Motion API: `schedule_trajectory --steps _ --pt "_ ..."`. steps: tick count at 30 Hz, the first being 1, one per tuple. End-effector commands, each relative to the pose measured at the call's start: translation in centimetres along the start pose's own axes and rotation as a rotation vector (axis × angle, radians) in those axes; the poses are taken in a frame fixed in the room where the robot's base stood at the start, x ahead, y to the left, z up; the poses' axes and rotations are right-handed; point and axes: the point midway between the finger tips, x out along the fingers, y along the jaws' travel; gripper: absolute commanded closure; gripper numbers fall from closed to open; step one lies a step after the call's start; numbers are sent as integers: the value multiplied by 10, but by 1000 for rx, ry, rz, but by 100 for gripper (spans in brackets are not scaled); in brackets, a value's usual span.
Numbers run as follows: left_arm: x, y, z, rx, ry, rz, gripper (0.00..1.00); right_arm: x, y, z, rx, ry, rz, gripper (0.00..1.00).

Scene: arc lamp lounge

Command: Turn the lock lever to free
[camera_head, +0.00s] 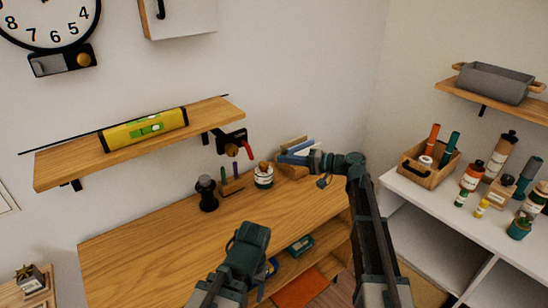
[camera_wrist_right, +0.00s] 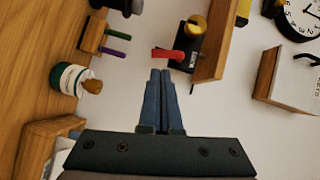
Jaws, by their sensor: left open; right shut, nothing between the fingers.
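The red lock lever (camera_head: 248,151) sits on a black lock body (camera_head: 231,139) on the wall, by the right end of the wooden shelf. In the right wrist view the red lever (camera_wrist_right: 166,55) points left from the black body (camera_wrist_right: 187,45), just beyond my fingertips. My right gripper (camera_head: 283,154) is shut and empty, a short way to the right of the lever in the head view; its closed fingers (camera_wrist_right: 160,72) show in the wrist view with a small apparent gap to the lever. My left gripper (camera_head: 251,233) is open, low over the desk front, away from the lever.
The wooden shelf (camera_head: 80,165) holds a yellow spirit level (camera_head: 145,129). On the desk (camera_head: 130,258) below stand a black grinder-like object (camera_head: 206,194), a pen holder (camera_head: 231,187) and a white-labelled jar (camera_head: 263,177). A white cabinet (camera_head: 410,215) stands at right. The desk's left part is clear.

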Motion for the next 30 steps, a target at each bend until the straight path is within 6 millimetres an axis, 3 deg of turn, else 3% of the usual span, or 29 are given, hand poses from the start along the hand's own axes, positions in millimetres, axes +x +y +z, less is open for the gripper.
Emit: schedule_trajectory --steps 3,9,23,26,29,30 --pt "-4 0 0 1 0 0 30 -23 -1 0 0 4 1 100" --pt "-6 0 0 0 0 0 30 -44 -1 0 -1 2 0 100" --pt "-7 0 0 1 0 0 30 -48 -1 0 -1 -1 1 100" --pt "-7 0 0 0 0 0 30 -42 2 12 -4 -22 27 100" --pt "-9 -1 0 0 0 0 30 -24 14 50 -15 -89 119 100" --pt "-10 -1 0 0 0 0 30 -15 22 72 -24 -130 177 100"
